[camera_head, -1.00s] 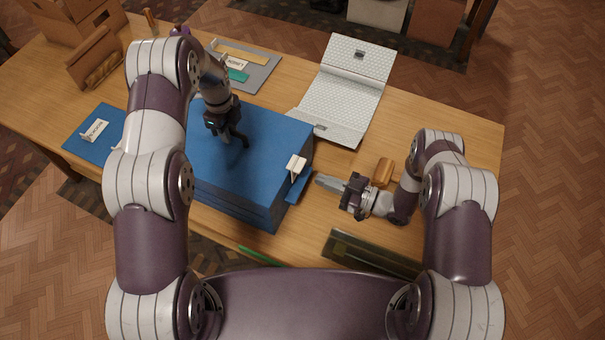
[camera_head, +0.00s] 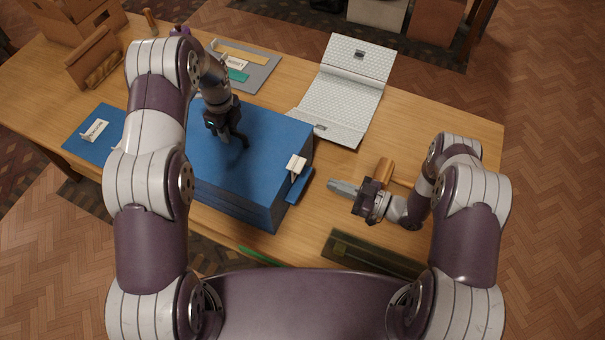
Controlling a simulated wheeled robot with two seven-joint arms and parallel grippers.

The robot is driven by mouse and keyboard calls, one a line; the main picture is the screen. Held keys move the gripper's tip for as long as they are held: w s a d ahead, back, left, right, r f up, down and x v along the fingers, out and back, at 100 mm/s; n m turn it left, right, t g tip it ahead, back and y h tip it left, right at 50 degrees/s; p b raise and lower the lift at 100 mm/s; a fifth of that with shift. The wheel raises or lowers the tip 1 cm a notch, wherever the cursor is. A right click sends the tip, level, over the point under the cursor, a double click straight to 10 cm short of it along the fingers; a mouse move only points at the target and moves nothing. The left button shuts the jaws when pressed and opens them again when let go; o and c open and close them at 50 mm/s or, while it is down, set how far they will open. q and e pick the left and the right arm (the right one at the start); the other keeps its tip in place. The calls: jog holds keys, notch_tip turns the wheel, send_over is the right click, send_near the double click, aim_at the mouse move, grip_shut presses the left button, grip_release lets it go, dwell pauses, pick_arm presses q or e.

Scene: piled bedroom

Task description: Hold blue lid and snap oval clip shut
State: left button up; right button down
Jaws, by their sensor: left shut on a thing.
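The blue box with its blue lid (camera_head: 265,135) lies on the wooden table. A white clip piece (camera_head: 296,164) sits at the lid's right edge, with a blue flap (camera_head: 300,187) sticking out beside the box's right side. Whether the clip is latched is too small to tell. My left gripper (camera_head: 232,144) points down onto the lid top and is shut on the lid; its exact grip is hard to see. My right gripper (camera_head: 336,187) is to the right of the flap, apart from it, with its fingers pointing left towards the box. Its finger gap cannot be made out.
An open white patterned folder (camera_head: 345,95) lies behind the box's right side. An orange-brown object (camera_head: 385,170) is just behind my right gripper. A dark green tray (camera_head: 370,255) lies at the front edge. A blue mat (camera_head: 92,135) and a brown holder (camera_head: 95,60) are at left.

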pick_arm(q)
jog(key=o, duration=1.8)
jog(key=shift+c, duration=0.2)
jog(key=shift+o, duration=0.4)
